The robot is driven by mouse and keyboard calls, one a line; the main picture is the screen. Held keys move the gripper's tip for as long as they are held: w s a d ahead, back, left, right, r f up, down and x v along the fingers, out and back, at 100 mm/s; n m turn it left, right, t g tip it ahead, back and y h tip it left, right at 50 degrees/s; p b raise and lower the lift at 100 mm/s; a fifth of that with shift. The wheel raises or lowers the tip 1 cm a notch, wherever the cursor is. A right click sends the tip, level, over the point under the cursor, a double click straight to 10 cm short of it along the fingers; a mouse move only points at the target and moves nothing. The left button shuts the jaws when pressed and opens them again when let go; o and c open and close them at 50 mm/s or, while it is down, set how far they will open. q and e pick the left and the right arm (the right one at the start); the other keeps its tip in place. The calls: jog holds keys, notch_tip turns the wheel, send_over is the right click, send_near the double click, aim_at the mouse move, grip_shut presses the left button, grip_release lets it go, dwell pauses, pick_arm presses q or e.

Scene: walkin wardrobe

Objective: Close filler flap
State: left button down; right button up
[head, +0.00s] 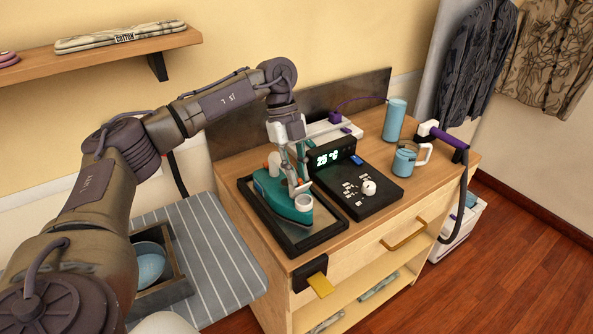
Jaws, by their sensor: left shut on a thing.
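A teal iron (271,193) rests on a dark framed pad (325,236) on the wooden cabinet top. A small pale round part (304,203) shows at its front end; I cannot tell clearly whether this is the filler flap or its opening. My left gripper (299,186) points down over the iron from above. Its fingers are shut on part of the iron, and they hide some of its upper side. Exactly which part lies between the fingertips is too small to tell. My right gripper is not in view.
A black control panel (370,200) with a lit display stands right of the iron. Behind it are a blue cup (404,160), a blue cylinder (395,120) and a steamer handle (440,134). A striped ironing surface (215,245) lies left. A wall shelf (100,57) is upper left.

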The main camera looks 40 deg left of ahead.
pick_arm(q)
jog(key=shift+s+d+r+t+y+p, duration=0.15)
jog(key=shift+d+y+p, duration=0.1)
jog(key=shift+y, duration=0.15)
jog(key=shift+s+d+t+y+p, duration=0.15)
jog(key=shift+d+y+p, duration=0.1)
jog(key=shift+y, duration=0.15)
jog(key=shift+d+t+y, duration=0.3)
jog(key=shift+d+y, duration=0.1)
jog(key=shift+y, duration=0.3)
jog(key=shift+s+d+f+t+y+b, duration=0.2)
jog(key=shift+d+f+t+y+b, duration=0.2)
jog(key=shift+y, duration=0.5)
jog(key=shift+s+d+f+t+y+b, duration=0.1)
jog(key=shift+d+f+t+y+b, duration=0.15)
jog(key=shift+d+y+b, duration=0.45)
jog(key=shift+s+d+t+y, duration=0.15)
jog(key=shift+t+y, duration=0.3)
jog(key=shift+y, duration=0.45)
jog(key=shift+s+d+f+t+y+p, duration=0.15)
jog(key=shift+y+p, duration=0.1)
jog(key=shift+y, duration=0.3)
jog(key=shift+s+d+t+y+p, duration=0.1)
jog(key=shift+d+t+y+p, duration=0.1)
jog(key=shift+y, duration=0.35)
jog(key=shift+d+f+t+y+p, duration=0.15)
jog(key=shift+f+t+y+p, duration=0.1)
jog(key=shift+f+y+p, duration=0.4)
jog(key=shift+r, duration=0.1)
